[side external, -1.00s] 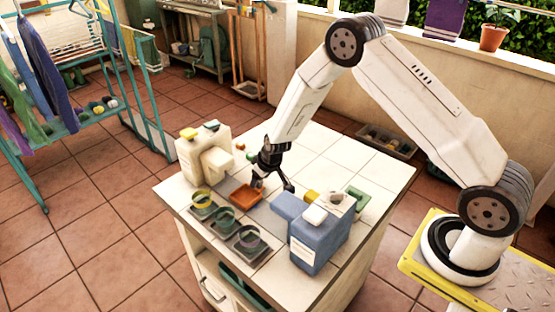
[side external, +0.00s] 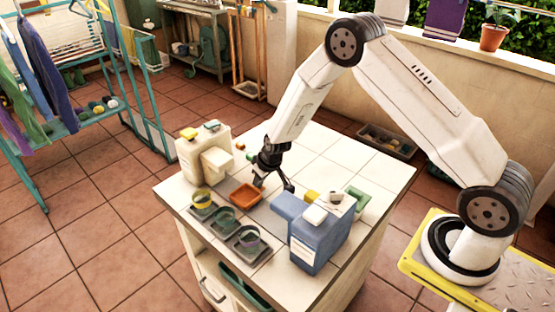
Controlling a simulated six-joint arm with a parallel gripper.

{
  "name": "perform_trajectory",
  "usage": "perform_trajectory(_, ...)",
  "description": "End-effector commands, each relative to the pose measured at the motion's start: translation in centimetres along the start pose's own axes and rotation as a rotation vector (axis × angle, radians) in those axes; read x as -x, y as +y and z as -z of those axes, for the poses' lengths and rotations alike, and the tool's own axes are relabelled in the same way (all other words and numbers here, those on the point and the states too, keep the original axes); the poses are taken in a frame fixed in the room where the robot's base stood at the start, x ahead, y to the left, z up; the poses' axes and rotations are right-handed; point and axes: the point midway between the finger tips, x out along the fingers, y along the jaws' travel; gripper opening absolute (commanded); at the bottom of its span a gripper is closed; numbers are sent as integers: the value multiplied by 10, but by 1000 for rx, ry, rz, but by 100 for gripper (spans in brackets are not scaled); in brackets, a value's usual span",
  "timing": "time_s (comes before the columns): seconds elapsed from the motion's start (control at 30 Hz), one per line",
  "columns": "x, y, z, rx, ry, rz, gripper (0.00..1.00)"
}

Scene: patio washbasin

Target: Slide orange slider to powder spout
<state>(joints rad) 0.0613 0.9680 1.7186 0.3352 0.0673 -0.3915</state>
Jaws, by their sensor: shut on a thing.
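The orange slider (side external: 246,195) is a shallow tray-like piece on the counter, between a cream container (side external: 197,160) with a spout on the left and a blue container (side external: 322,238) with a spout on the right. The pictures do not show which spout is for powder. My gripper (side external: 273,186) points down at the right, far edge of the slider and is shut on it. The exact contact is small and partly hidden by the fingers.
A green dish (side external: 358,199) lies behind the blue container. The tiled counter (side external: 365,165) is clear at the back right.

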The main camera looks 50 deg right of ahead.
Motion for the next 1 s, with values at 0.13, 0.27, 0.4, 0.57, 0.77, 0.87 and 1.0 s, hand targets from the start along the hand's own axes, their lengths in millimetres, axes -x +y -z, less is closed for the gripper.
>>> perform_trajectory(0.13,0,1,1,-1,1,-1,0)
perform_trajectory(0.27,0,1,1,-1,2,-1,0)
perform_trajectory(0.4,0,1,1,-2,2,-1,0)
perform_trajectory(0.57,0,1,1,-2,2,-1,0)
perform_trajectory(0.77,0,1,2,-2,3,-1,0)
perform_trajectory(0.87,-1,1,6,-1,4,1,0)
perform_trajectory(1.0,-6,0,16,0,7,4,0)
